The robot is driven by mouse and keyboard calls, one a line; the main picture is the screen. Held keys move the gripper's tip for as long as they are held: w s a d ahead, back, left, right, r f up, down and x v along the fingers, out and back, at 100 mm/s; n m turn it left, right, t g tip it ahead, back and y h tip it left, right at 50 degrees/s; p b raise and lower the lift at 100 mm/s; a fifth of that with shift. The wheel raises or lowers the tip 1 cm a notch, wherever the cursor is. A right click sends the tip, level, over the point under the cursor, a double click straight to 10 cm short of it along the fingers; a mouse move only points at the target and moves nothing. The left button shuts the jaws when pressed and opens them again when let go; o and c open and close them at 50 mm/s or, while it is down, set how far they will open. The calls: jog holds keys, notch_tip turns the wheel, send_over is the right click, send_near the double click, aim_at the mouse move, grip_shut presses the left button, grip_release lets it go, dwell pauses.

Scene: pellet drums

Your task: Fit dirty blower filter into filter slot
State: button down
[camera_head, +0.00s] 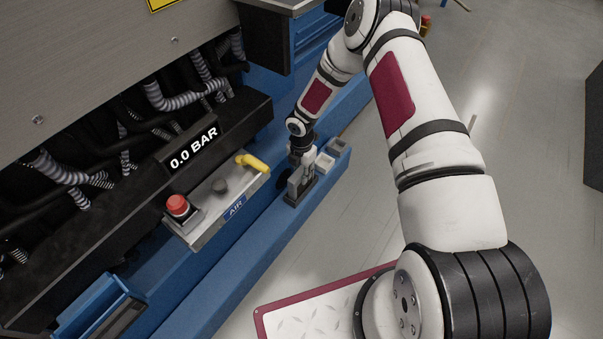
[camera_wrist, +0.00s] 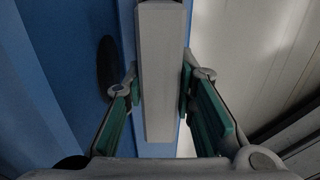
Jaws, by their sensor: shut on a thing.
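My gripper (camera_wrist: 160,86) is shut on a long grey rectangular block, which looks like the dirty blower filter (camera_wrist: 158,115). Its green-padded fingers press on the block's two long sides in the wrist view. In the head view my gripper (camera_head: 300,172) is low beside the blue machine base, right of the AIR panel. There the block is small and partly hidden by the gripper. I cannot make out the filter slot for certain. A dark oval opening (camera_wrist: 107,68) shows on the blue face left of the block in the wrist view.
The AIR panel (camera_head: 217,205) carries a red button (camera_head: 178,206) and a yellow handle (camera_head: 252,163), close left of my gripper. The pressure display (camera_head: 193,145) reads 0.0 BAR. Black-and-grey hoses hang behind it. A blue open bin (camera_head: 100,306) stands lower left.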

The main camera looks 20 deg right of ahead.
jog(key=shift+f, duration=0.2)
jog(key=c, duration=1.3)
grip_release()
jog(key=shift+c, duration=0.2)
jog(key=shift+r, duration=0.2)
notch_tip(320, 180, up, 8)
jog(key=p, duration=0.3)
jog(key=shift+f+p, duration=0.2)
jog(key=shift+p, duration=0.15)
jog(key=shift+f, duration=0.1)
